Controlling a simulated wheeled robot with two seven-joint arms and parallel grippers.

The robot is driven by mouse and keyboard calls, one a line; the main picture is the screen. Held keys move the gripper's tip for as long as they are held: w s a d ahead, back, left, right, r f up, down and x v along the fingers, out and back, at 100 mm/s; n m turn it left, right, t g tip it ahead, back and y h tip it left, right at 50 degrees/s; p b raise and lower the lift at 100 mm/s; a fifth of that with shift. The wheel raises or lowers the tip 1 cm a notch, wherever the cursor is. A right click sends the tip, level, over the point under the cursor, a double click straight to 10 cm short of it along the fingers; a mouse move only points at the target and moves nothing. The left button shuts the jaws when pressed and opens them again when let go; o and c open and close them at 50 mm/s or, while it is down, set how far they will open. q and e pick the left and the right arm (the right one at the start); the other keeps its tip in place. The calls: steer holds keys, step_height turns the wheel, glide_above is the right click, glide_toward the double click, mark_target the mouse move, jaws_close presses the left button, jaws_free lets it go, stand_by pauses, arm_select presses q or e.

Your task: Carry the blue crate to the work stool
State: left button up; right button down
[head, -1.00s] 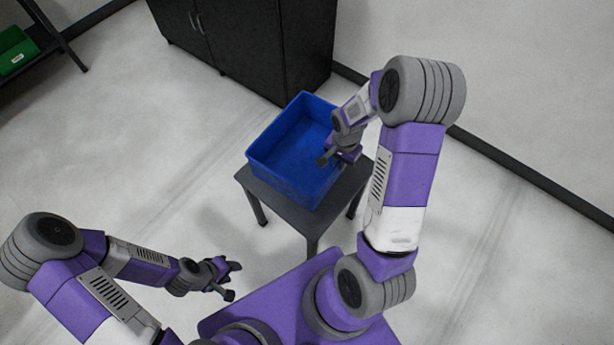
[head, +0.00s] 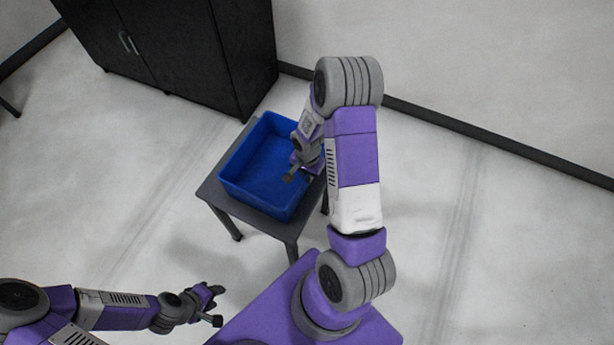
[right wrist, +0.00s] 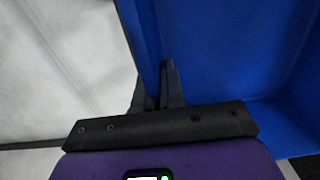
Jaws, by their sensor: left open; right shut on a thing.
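The blue crate (head: 262,172) is an open, empty-looking box. It rests on a small dark grey stool-like stand (head: 268,226) in the middle of the head view. I cannot tell whether this stand is the work stool. My right gripper (head: 297,170) is at the crate's right side, shut on its wall. In the right wrist view, the fingers (right wrist: 158,88) close on the rim of the blue crate (right wrist: 215,50). My left gripper (head: 216,305) is open and empty, low at the left, apart from the stand and crate.
A black cabinet (head: 185,55) stands just behind the stand, at the upper left. A dark skirting strip (head: 470,137) runs along the wall behind. The pale floor (head: 500,250) to the right is clear, as is the floor left of the stand.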

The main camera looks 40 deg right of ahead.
steer(key=shift+w, duration=0.1)
steer(key=shift+f, duration=0.15)
steer(key=c, duration=1.6)
jaws_free()
steer(key=shift+c, duration=0.2)
steer(key=o, duration=0.4)
